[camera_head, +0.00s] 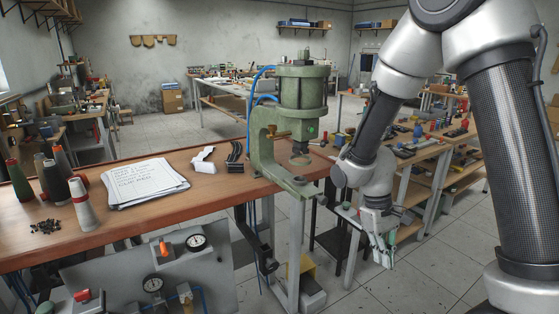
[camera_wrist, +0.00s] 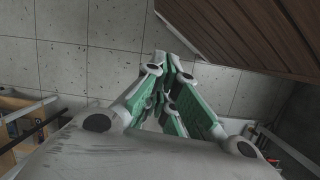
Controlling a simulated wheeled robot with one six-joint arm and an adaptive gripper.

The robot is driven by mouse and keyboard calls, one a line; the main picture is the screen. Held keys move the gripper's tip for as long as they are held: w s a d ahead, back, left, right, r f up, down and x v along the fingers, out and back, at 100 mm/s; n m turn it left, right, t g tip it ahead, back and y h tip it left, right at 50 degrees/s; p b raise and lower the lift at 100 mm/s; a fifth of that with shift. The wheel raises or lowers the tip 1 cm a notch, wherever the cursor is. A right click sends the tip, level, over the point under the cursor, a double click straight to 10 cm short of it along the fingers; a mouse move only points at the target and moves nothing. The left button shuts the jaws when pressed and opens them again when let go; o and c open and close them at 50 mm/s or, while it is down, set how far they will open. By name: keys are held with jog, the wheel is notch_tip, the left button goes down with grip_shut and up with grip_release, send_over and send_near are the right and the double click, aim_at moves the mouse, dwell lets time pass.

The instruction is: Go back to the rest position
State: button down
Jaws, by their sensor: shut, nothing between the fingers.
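My gripper (camera_head: 387,262) hangs at the end of my arm to the right of the wooden workbench (camera_head: 225,180), pointing down over the floor. In the wrist view my gripper (camera_wrist: 165,62) shows green-padded fingers that meet at the tips, with nothing between them. A green pneumatic press (camera_head: 302,92) stands at the bench's right end, to the left of my arm. My gripper is apart from the press and the bench.
Papers (camera_head: 145,182), spools of thread (camera_head: 82,204) and small dark pieces (camera_head: 46,227) lie on the bench. A panel with gauges (camera_head: 196,241) sits below its front edge. Another bench (camera_head: 413,160) stands behind my arm. Tiled floor (camera_head: 440,270) shows below my gripper.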

jog(key=s+d+r+m+t+y, duration=0.1)
jog(key=s+d+r, duration=0.2)
jog(key=r, duration=0.5)
jog(key=s+d+r+m+t+y, duration=0.1)
jog(key=s+d+r, duration=0.2)
jog(key=s+r, duration=0.3)
notch_tip(320, 180, up, 2)
jog(key=shift+s+r+m, duration=0.1)
jog(key=shift+s+m, duration=0.1)
jog(key=shift+m, duration=0.2)
jog(key=c, duration=2.2)
grip_release()
jog(key=s+d+r+t, duration=0.1)
jog(key=r, duration=0.1)
jog(key=s+d+r+m+t, duration=0.1)
jog(key=r+t, duration=0.1)
jog(key=r, duration=0.1)
jog(key=s+d+r+t, duration=0.1)
jog(key=r+t, duration=0.1)
jog(key=r, duration=0.1)
jog(key=shift+s+d+m, duration=0.3)
jog(key=shift+m, duration=0.1)
jog(key=o, duration=0.4)
jog(key=shift+s+d+r, duration=0.1)
jog(key=shift+d+r, duration=0.1)
jog(key=shift+c, duration=0.2)
jog(key=o, duration=0.4)
